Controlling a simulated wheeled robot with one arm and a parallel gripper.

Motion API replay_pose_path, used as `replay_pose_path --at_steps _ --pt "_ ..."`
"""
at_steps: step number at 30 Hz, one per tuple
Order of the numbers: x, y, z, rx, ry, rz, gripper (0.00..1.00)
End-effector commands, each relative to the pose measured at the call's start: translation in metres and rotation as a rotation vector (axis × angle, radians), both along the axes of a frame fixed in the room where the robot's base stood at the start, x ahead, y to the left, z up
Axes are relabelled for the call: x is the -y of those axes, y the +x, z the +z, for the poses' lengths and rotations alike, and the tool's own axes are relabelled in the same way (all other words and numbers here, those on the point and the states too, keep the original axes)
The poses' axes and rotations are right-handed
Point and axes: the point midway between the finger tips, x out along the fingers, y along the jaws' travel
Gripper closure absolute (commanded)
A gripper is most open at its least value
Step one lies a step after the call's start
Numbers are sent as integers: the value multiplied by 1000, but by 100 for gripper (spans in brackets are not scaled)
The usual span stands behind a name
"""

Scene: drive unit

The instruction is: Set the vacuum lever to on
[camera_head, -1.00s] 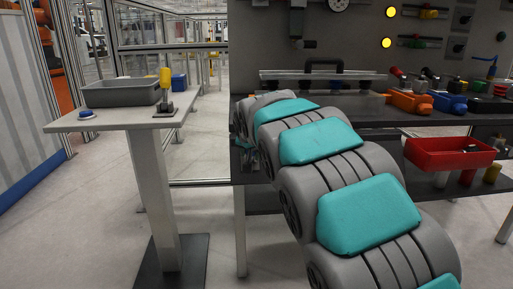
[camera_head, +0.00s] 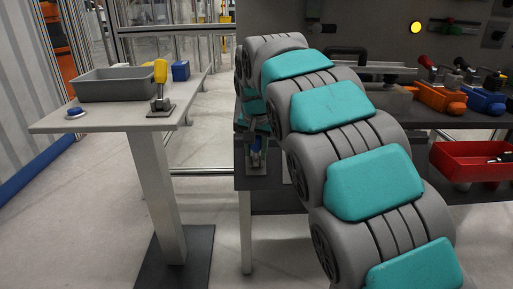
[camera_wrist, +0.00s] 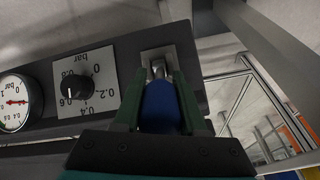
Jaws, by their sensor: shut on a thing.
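The vacuum lever has a blue handle (camera_wrist: 162,108) on a short metal shaft, set on a pale plate (camera_wrist: 161,58) on a dark panel. In the wrist view my gripper (camera_wrist: 158,88) has its dark green fingers on both sides of the blue handle and is shut on it. No on or off marking for the lever is readable.
A black knob (camera_wrist: 77,86) on a bar scale and a round gauge (camera_wrist: 14,102) sit left of the lever. A side table (camera_head: 110,122) holds a grey bin (camera_head: 118,90) and a yellow-handled clamp (camera_head: 160,88). A red tray (camera_head: 470,172) is at right. The floor between tables is clear.

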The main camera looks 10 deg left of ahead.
Motion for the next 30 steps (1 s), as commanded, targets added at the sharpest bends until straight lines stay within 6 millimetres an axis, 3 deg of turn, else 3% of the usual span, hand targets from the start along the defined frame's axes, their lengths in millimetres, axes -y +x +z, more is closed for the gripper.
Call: replay_pose_path --at_steps 8,9,16,25,30 --pt "0 2 1 5 1 1 100" --pt "0 2 1 5 1 1 56" --pt "0 1 1 4 1 1 30" --pt "0 1 2 3 1 1 30" --pt "0 -2 13 8 3 1 30"
